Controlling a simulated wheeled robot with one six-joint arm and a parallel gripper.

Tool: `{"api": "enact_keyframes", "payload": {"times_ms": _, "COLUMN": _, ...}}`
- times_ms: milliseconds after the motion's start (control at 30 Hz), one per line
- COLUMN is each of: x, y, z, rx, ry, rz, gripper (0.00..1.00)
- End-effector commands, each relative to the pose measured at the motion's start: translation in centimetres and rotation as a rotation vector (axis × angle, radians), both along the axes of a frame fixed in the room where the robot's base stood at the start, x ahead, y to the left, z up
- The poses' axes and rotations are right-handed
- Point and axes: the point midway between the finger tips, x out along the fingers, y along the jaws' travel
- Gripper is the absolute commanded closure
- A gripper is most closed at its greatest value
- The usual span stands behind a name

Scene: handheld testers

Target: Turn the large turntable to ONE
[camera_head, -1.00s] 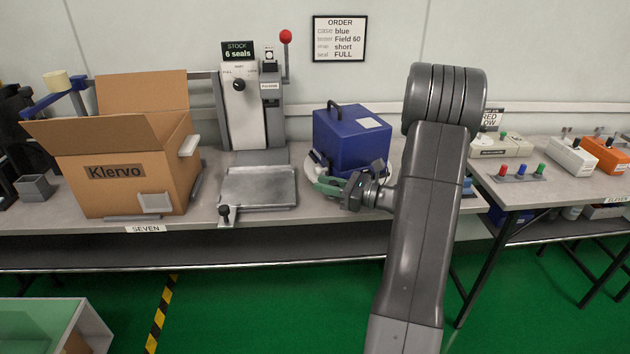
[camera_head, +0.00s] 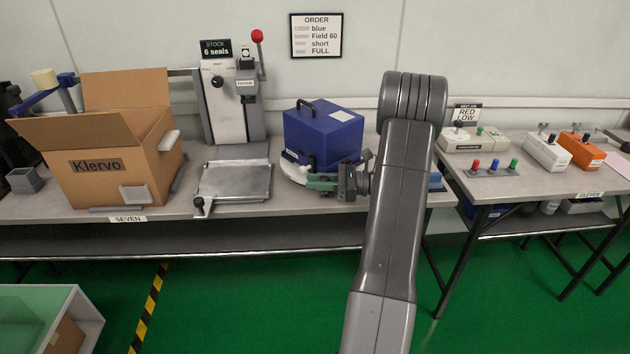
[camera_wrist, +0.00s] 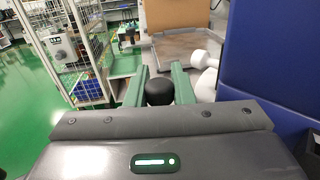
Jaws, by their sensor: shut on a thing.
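The large turntable (camera_head: 293,171) is a pale round disc on the bench, mostly hidden under a blue case (camera_head: 318,140) with a black handle. My gripper (camera_head: 318,182) is at the turntable's front edge, just in front of the case. In the wrist view, my gripper's green fingers (camera_wrist: 159,88) are closed on both sides of a black round knob (camera_wrist: 159,93). The blue case (camera_wrist: 275,65) fills the right side of that view, close to the fingers. A ONE mark cannot be read in either view.
Left of the turntable stand a seal press (camera_head: 232,105) with a metal plate (camera_head: 235,181) and an open Klervo carton (camera_head: 95,165). An order sign (camera_head: 316,36) hangs behind. A second bench with button boxes (camera_head: 492,167) is at right. White rounded parts (camera_wrist: 204,70) are near the fingers.

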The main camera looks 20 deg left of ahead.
Motion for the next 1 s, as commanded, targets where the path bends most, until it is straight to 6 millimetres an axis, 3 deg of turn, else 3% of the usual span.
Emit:
{"api": "enact_keyframes", "payload": {"times_ms": 433, "x": 0.0, "y": -0.1, "z": -0.1, "rx": -0.001, "ry": 0.002, "rz": 0.004, "gripper": 1.00}}
{"api": "enact_keyframes", "payload": {"times_ms": 467, "x": 0.0, "y": -0.1, "z": -0.1, "rx": -0.001, "ry": 0.002, "rz": 0.004, "gripper": 0.75}}
{"api": "enact_keyframes", "payload": {"times_ms": 567, "x": 0.0, "y": -0.1, "z": -0.1, "rx": -0.001, "ry": 0.001, "rz": 0.004, "gripper": 0.57}}
{"api": "enact_keyframes", "payload": {"times_ms": 867, "x": 0.1, "y": -0.2, "z": 0.0, "rx": 0.000, "ry": 0.000, "rz": 0.004, "gripper": 0.57}}
{"api": "enact_keyframes", "payload": {"times_ms": 1000, "x": 0.4, "y": -1.4, "z": 0.0, "rx": 0.000, "ry": 0.001, "rz": 0.001, "gripper": 0.57}}
